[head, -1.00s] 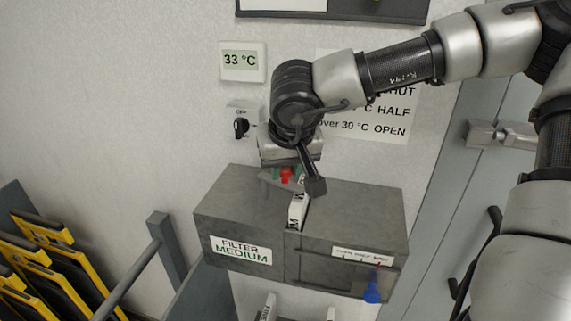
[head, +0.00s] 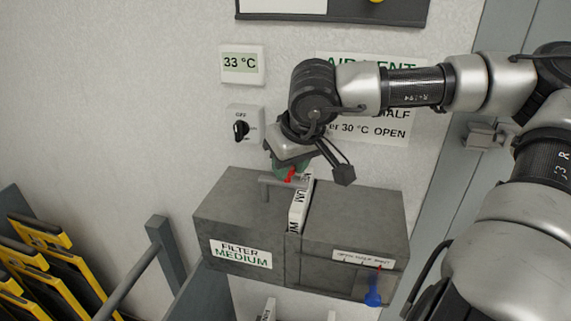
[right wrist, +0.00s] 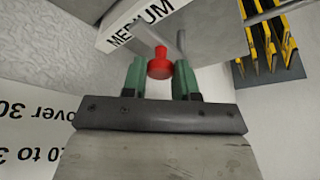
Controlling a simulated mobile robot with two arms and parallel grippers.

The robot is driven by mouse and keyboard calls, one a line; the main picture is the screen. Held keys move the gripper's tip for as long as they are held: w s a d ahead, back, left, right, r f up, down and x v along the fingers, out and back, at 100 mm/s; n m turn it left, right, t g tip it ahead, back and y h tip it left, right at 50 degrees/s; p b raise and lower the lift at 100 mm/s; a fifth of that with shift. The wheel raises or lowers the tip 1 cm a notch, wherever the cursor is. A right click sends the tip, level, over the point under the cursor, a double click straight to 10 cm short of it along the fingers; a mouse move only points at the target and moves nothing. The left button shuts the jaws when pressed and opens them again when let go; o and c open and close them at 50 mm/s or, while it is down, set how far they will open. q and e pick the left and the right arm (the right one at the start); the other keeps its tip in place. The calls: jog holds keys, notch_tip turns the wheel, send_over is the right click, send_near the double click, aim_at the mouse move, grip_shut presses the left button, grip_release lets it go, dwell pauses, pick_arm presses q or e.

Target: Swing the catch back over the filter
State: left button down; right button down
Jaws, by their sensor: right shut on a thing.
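The filter (head: 297,216) is a white slab marked MEDIUM, standing in a slot in the top of the grey box (head: 228,205). The catch (head: 270,180) is a grey bar on a short post just left of the slot, with a red knob (head: 290,175) at its right end, close to the filter's far part. My right gripper (head: 287,172) is shut on the knob from above. In the right wrist view the red knob (right wrist: 160,64) sits between the green fingertips, beside the filter (right wrist: 130,27). Whether the bar overlaps the filter is unclear. My left gripper is not in view.
A blue-handled lever (head: 372,292) is on the box front at right. A thermometer (head: 242,64) reading 33 °C and a switch (head: 242,127) are on the wall behind. A grey rail (head: 130,278) and yellow-framed panels (head: 40,262) stand at left.

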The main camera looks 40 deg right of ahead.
jog(key=c, duration=0.8)
grip_release()
jog(key=shift+c, duration=0.2)
jog(key=shift+r, duration=0.15)
jog(key=d+b+v, duration=0.1)
jog(key=v, duration=0.9)
jog(key=shift+s+a+r+b, duration=0.2)
jog(key=shift+a+r+b, duration=0.05)
jog(key=shift+a+b, duration=0.2)
jog(key=shift+f, duration=0.1)
